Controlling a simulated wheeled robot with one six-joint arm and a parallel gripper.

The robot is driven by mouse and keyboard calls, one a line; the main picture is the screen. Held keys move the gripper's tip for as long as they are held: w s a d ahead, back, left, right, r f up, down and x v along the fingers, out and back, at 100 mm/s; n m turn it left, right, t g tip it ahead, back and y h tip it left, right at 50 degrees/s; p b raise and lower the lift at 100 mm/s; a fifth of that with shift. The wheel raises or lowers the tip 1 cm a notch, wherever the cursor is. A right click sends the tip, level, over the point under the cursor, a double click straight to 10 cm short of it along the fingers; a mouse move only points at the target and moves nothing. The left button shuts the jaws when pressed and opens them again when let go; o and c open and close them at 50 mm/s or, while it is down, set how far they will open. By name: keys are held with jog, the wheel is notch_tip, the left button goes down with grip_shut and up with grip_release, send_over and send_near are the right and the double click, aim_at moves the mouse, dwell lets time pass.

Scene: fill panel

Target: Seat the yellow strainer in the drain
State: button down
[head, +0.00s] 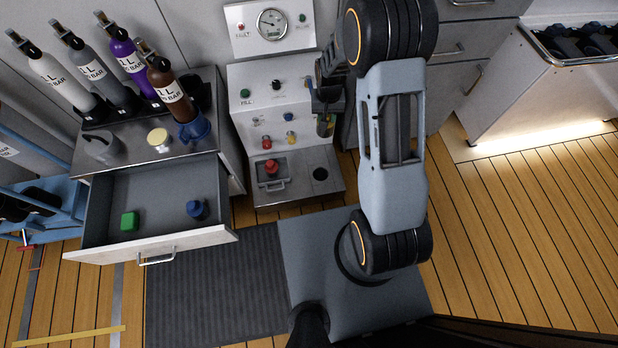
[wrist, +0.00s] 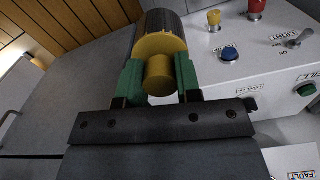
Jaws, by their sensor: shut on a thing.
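The yellow strainer (wrist: 159,74) is between the green fingertips of my gripper (wrist: 160,80) in the wrist view. Its yellow knob is pinched, with a wider yellow disc and a dark ribbed cylinder beyond it. In the head view my gripper (head: 325,115) is in front of the right side of the panel, above the metal ledge (head: 295,190). There the strainer is small and partly hidden by the gripper. The drain (head: 320,174) looks like a dark round hole at the right of the ledge, below my gripper. The strainer is apart from it.
The control panel (head: 262,90) with buttons stands close behind my gripper. A red-topped item (head: 271,168) sits left of the drain. An open drawer (head: 155,205) at left holds a green block (head: 129,220) and a blue item (head: 197,209). Bottles stand on the counter (head: 125,150).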

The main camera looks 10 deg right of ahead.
notch_tip(320, 180, down, 16)
jog(key=w+m+b, duration=0.1)
jog(key=m+b, duration=0.1)
jog(key=m, duration=0.2)
jog(key=m+b, duration=0.3)
jog(key=b, duration=0.1)
send_near(321, 172)
jog(key=s+a+r, duration=0.1)
jog(key=s+r, duration=0.1)
jog(key=s, duration=0.1)
jog(key=shift+f+b, duration=1)
jog(key=shift+f, duration=1.3)
jog(key=shift+a+f, duration=0.1)
